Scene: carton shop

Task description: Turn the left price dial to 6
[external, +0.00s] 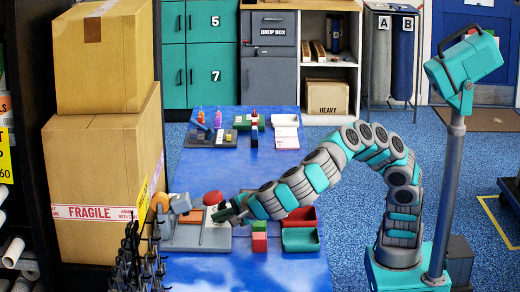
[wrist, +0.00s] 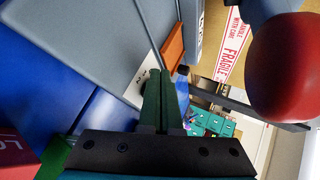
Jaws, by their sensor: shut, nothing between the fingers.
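A grey device (external: 208,238) lies on the blue table at the left front, with a red knob (external: 213,198) and an orange part (external: 190,216). My gripper (external: 222,212) is low over it, near the red knob. In the wrist view my dark green fingers (wrist: 160,95) are together and hold nothing. Their tips are close to a white plate (wrist: 150,64) with a dark round part, partly hidden by the fingers. I cannot tell whether this is the left price dial, and no number is readable. The red knob (wrist: 287,65) looms large at the right.
Stacked cartons (external: 100,175) stand close at the left of the table. The table's middle (external: 235,170) is clear. Small items stand at its far end.

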